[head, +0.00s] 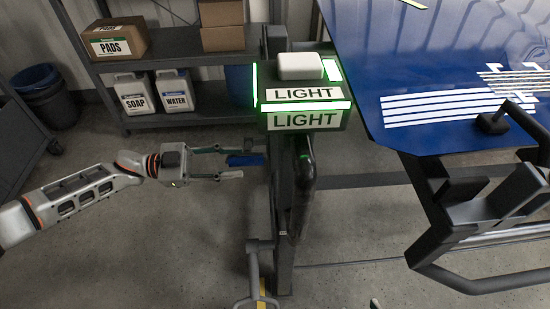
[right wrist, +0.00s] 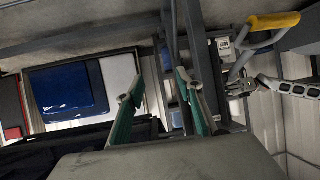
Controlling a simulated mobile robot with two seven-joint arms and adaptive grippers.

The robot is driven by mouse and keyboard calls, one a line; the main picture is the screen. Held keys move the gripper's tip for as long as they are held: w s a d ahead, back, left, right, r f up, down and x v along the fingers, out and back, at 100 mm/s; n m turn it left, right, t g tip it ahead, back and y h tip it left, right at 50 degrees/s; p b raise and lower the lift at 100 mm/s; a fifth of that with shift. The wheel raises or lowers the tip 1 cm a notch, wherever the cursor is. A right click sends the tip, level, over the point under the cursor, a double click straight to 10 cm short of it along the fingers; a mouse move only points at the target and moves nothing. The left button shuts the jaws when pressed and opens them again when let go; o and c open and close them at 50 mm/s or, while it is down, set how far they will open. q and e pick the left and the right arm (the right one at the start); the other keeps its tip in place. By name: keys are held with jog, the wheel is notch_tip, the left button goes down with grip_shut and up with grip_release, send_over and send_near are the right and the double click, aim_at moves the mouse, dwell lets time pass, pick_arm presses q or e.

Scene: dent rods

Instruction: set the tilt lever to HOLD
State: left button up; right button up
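A grey lever with a bent loop (head: 256,277) stands at the bottom middle of the head view, with a yellow part low on it. In the right wrist view a yellow-gripped handle (right wrist: 272,22) is at the top right; it looks like the same lever. No HOLD mark is readable. My left gripper (head: 232,163) is open and empty, left of the dark post and apart from the lever. My right gripper (right wrist: 158,88) has its green fingers spread, with nothing between them, well apart from the yellow handle.
A box labelled LIGHT (head: 305,118) glows green on top of the dark post (head: 285,220). A large blue panel (head: 430,60) on a dark frame fills the right. A shelf (head: 185,125) with cartons and jugs stands at the back left. Floor at lower left is clear.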

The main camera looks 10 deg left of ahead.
aim_at(263, 161)
pick_arm(q)
jog(key=shift+x, duration=4.05)
grip_shut()
